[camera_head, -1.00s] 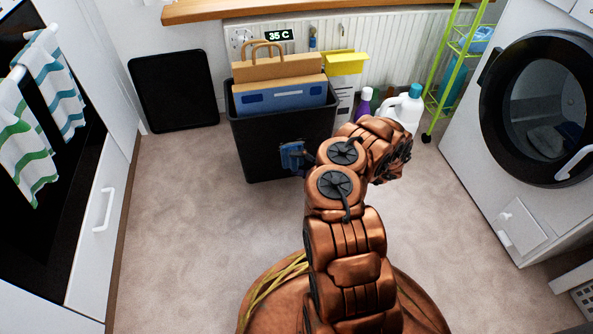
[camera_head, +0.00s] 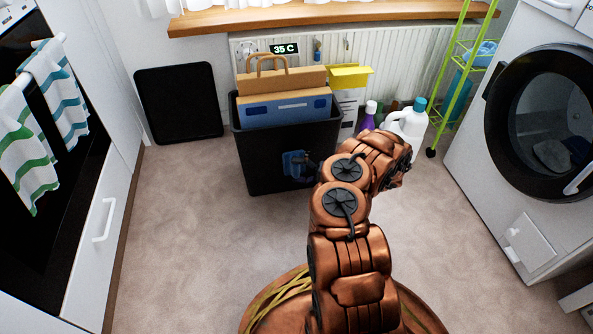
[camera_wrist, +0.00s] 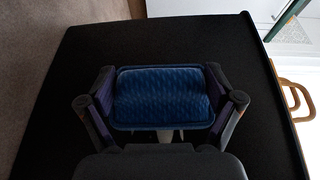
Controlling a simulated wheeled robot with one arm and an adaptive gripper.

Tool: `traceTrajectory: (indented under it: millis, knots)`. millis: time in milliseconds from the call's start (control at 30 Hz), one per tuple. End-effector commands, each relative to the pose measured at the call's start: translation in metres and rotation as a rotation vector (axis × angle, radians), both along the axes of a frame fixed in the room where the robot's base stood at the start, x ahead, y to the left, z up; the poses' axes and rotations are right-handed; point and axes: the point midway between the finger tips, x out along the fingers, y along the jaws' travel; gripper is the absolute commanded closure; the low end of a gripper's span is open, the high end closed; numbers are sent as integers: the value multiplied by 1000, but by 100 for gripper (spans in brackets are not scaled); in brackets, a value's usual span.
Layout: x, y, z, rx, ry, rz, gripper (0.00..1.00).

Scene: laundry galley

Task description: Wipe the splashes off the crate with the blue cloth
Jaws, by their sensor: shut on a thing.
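The crate (camera_head: 262,172) is a black, open-topped bin standing on the floor in front of the radiator; its dark front face fills much of the wrist view (camera_wrist: 62,75). My gripper (camera_wrist: 163,98) is shut on the blue cloth (camera_wrist: 160,88), a padded, textured pad between its two fingers. In the head view the cloth (camera_head: 294,163) is in front of the crate's front face; I cannot tell whether it touches. A pale patch shows just below the cloth in the wrist view; I cannot tell whether it is a splash. My arm hides the crate's lower right.
The crate holds a paper bag (camera_head: 280,79) and a blue folder (camera_head: 285,108). A yellow-topped box (camera_head: 350,76), a purple bottle (camera_head: 367,118) and a white jug (camera_head: 409,125) stand to its right. A black panel (camera_head: 180,103) leans at left. Floor is clear at front left.

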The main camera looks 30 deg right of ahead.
Motion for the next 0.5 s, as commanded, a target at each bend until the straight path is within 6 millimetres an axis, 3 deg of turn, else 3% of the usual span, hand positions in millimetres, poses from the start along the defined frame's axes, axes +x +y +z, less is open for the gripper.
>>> traceTrajectory:
  millis: [500]
  knots:
    - [6, -3, -1, -1, 1, 0, 44]
